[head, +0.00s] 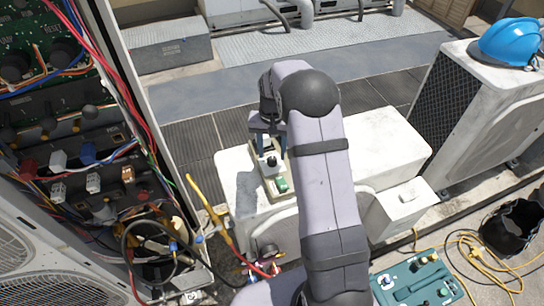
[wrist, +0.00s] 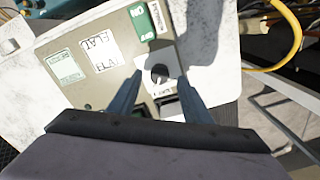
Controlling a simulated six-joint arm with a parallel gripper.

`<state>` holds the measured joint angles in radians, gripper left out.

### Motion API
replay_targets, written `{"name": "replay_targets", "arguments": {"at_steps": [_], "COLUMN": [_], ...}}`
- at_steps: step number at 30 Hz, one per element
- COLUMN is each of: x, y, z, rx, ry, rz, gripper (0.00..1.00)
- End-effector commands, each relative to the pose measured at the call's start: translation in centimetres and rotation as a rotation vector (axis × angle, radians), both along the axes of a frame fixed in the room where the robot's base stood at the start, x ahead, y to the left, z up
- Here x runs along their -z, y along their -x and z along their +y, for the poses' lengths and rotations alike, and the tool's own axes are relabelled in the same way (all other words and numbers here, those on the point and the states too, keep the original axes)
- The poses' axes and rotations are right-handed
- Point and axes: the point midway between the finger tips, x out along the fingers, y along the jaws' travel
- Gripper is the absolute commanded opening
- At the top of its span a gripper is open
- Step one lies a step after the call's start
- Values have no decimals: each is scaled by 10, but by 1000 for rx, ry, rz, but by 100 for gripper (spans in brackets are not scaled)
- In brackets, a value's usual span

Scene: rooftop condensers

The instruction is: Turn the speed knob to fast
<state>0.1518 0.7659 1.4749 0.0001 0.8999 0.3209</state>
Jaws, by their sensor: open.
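A beige control box (head: 265,185) lies on top of the white condenser unit. Its black round knob (head: 271,160) sits on a white plate; the knob (wrist: 158,73) also shows in the wrist view, with a light pointer mark. The small lettering around the knob is too small to read. My gripper (head: 268,132) is over the knob end of the box. In the wrist view my gripper (wrist: 160,78) is open, with one finger on each side of the knob and visible space between; I cannot tell whether the tips touch the plate.
The box also carries a green switch (wrist: 141,19), a white paper label (wrist: 101,52) and a dark square part (wrist: 169,106). An open electrical cabinet (head: 65,130) with wires stands left. A blue hard hat (head: 508,42) rests on another condenser. A teal case (head: 418,281) lies front right.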

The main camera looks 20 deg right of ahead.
Motion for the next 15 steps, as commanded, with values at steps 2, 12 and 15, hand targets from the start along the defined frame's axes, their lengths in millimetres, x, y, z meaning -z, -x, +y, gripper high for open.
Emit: {"name": "replay_targets", "arguments": {"at_steps": [2,12,15], "x": [-11,-42,-44], "y": [-1,-1,0], "z": [0,0,0], "rx": [0,1,1], "ry": [0,0,0], "rz": [-4,-2,-2], "gripper": [45,45,45]}}
